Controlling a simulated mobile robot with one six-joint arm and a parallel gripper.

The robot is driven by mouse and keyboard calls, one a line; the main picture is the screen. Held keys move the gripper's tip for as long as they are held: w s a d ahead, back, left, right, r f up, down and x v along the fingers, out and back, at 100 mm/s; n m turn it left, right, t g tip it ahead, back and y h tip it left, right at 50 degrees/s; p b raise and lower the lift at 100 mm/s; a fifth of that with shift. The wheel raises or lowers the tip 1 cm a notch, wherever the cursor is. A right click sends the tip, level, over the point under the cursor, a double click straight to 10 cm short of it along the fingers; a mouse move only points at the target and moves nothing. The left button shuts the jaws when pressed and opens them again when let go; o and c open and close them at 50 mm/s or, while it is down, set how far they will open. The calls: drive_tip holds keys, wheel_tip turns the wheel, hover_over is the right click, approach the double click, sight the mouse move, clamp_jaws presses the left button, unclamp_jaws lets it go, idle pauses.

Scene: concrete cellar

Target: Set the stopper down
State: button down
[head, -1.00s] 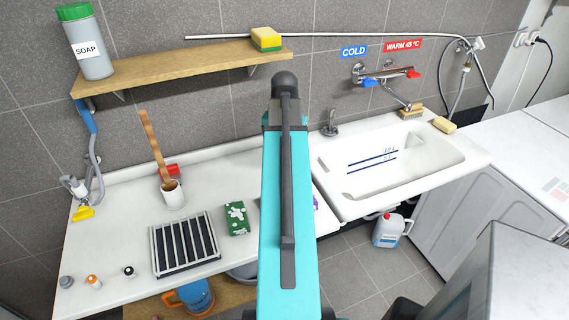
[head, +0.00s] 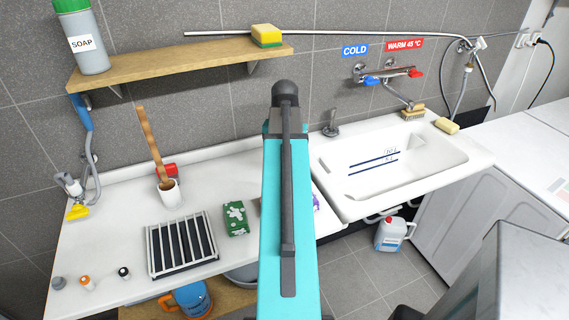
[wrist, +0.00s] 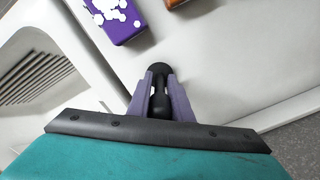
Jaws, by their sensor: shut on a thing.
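My gripper (wrist: 160,96) shows in the wrist view with its two purple fingers closed on a black stopper (wrist: 160,70). The stopper has a rounded dark end showing past the fingertips and a narrower part between them. It is over a white surface (wrist: 215,65); I cannot tell whether it touches it. In the head view my teal arm hides the gripper and the stopper.
A purple box with white spots (wrist: 113,20) lies near the gripper. The white counter (head: 115,235) holds a black-slatted rack (head: 182,247), a green box (head: 236,218), a white mug (head: 169,193) and several small caps. The white sink (head: 440,150) stands at right.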

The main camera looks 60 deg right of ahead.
drive_tip(key=shift+f, duration=0.15)
drive_tip(key=c, duration=1.6)
unclamp_jaws()
drive_tip(key=shift+r+p, duration=4.8)
drive_tip(key=shift+r, duration=1.35)
